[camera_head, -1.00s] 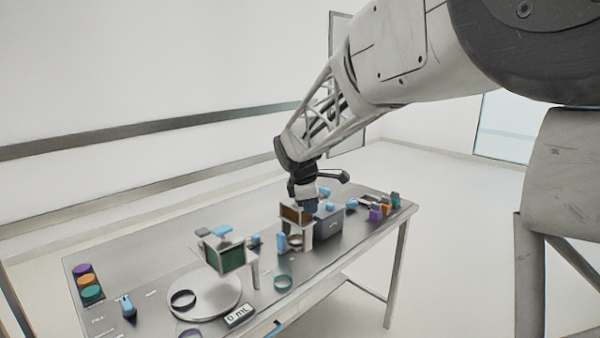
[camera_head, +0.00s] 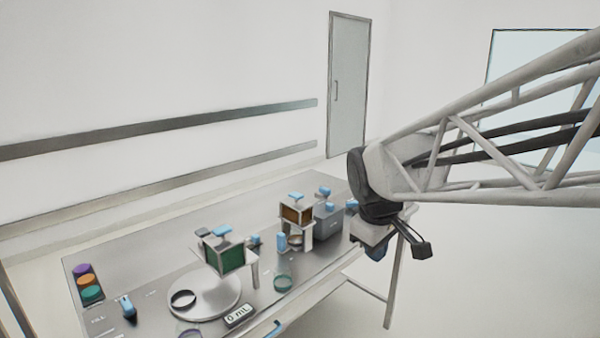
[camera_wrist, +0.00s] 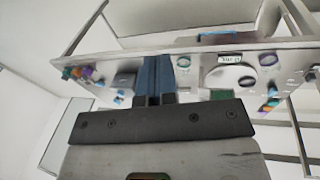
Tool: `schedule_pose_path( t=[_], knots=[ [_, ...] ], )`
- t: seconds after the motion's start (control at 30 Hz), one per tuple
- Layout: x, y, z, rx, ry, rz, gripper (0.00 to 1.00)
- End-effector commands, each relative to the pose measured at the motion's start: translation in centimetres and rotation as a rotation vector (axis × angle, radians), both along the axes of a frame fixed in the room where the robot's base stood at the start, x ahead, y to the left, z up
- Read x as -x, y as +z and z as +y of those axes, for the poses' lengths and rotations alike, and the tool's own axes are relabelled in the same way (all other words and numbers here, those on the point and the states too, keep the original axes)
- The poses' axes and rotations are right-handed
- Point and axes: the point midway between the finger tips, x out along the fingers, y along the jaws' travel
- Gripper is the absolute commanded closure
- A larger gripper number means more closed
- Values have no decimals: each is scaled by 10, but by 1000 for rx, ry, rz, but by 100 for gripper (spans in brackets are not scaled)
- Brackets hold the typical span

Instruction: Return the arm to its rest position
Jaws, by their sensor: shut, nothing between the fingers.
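My arm reaches in from the right in the head view. My gripper hangs at its end, beyond the right end of the metal table (camera_head: 130,255), and its fingertips are partly hidden by my wrist. In the wrist view my gripper (camera_wrist: 160,65) shows two blue fingers pressed together, with nothing between them. The table (camera_wrist: 285,65) also shows in the wrist view, behind the fingers. The gripper appears apart from everything on the table.
A green-fronted bin (camera_head: 224,258) stands on the table near a round plate (camera_head: 215,300). An orange-brown bin (camera_head: 296,215) stands beside a grey box (camera_head: 328,222). Colored discs (camera_head: 88,282) sit at the left. A display (camera_head: 239,316) is at the front edge. Floor right of the table looks open.

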Motion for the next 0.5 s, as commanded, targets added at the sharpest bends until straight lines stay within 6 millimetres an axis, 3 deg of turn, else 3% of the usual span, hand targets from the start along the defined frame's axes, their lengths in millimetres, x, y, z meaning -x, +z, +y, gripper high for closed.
schedule_pose_path(
  t=[0.5],
  knots=[
    [126, -27, -31, -148, -441, -42, 100]
  ],
)
